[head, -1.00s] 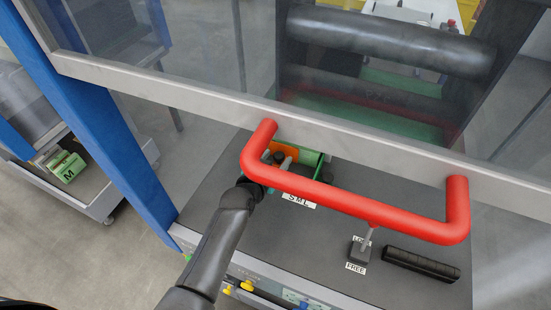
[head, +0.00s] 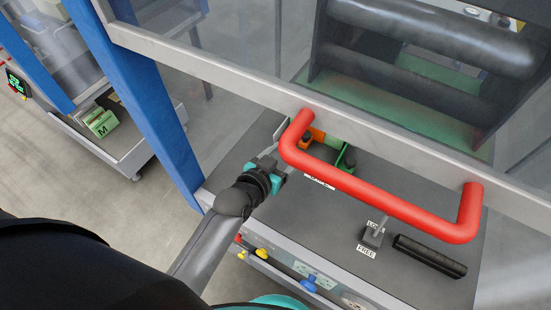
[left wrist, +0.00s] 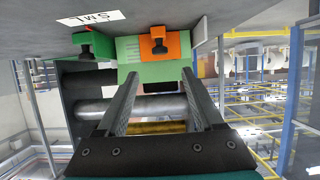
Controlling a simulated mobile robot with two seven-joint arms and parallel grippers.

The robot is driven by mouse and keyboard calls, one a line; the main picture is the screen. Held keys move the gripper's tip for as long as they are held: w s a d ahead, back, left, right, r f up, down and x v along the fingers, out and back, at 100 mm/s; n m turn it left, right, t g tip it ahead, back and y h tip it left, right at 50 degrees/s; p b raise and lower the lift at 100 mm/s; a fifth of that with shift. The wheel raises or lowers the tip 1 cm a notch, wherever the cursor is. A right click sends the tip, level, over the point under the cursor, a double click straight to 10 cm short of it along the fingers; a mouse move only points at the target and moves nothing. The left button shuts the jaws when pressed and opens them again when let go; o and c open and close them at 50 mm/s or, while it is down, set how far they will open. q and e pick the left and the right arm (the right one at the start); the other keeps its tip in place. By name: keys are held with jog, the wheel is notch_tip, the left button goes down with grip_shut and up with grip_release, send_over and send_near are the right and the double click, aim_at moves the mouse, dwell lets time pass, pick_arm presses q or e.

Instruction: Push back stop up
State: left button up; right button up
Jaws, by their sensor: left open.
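A green mechanism with an orange piece (head: 317,135) sits behind the left end of the red handle (head: 385,196) in the head view. It may be the back stop; I cannot be sure. In the left wrist view its green block (left wrist: 150,72) and orange tab with a dark knob (left wrist: 158,45) are straight ahead. A second green tab with a dark knob (left wrist: 91,44) is to their left. My left gripper (head: 284,165) is just left of the handle, near the mechanism. In the wrist view it (left wrist: 160,78) is open and empty, its fingertips close to the block. My right gripper is not in view.
A clear panel in a grey frame (head: 240,75) carries the handle. A lock/free lever (head: 374,236) and a black grip (head: 428,256) are on the grey top. A blue post (head: 135,95) stands left. Dark rollers (head: 430,35) are behind the panel.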

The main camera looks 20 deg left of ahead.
pick_arm(q)
jog(key=v, duration=0.5)
jog(key=shift+p, duration=0.35)
